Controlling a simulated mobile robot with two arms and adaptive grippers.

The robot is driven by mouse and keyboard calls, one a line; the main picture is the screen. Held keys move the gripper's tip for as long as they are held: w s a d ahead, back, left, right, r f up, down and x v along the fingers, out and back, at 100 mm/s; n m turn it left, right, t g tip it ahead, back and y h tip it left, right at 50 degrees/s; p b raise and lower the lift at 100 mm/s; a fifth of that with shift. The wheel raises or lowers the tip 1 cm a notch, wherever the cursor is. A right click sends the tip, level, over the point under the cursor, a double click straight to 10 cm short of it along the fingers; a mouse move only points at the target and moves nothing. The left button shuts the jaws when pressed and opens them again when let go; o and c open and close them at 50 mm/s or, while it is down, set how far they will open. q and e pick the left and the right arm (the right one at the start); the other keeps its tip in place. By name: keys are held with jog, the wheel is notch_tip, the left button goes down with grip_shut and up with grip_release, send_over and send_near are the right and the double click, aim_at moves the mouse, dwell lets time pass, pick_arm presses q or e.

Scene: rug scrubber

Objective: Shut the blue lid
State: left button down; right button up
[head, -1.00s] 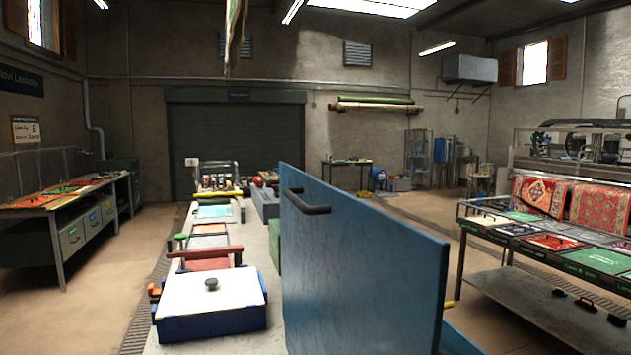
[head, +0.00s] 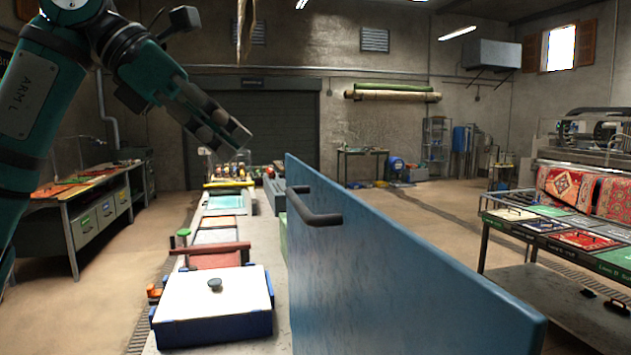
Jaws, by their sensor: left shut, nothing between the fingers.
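The blue lid (head: 385,275) stands upright, open, as a large panel in the middle right of the head view. A dark bar handle (head: 312,208) is fixed near its upper left edge. My left gripper (head: 242,140) is at the upper left of the lid, above the long bench and apart from the handle. It is shut and empty. My left arm comes in from the upper left. My right gripper is not in view. What lies behind the lid is mostly hidden.
A blue box with a white top and dark knob (head: 214,286) sits on the long bench left of the lid. Trays and a red bar (head: 210,248) lie behind it. A table with rugs (head: 571,188) stands at the right. The floor between is clear.

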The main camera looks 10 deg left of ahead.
pick_arm(q)
jog(key=p, duration=0.1)
send_near(337, 209)
notch_tip(337, 209, down, 4)
jog(key=shift+s+d+r, duration=0.1)
jog(key=shift+s+r, duration=0.05)
jog(key=shift+r, duration=0.05)
jog(key=d+p, duration=0.1)
jog(key=w+d+p, duration=0.1)
jog(key=d, duration=0.1)
jog(key=shift+w+d+r+y, duration=0.15)
jog(key=shift+d+y, duration=0.05)
jog(key=shift+y, duration=0.1)
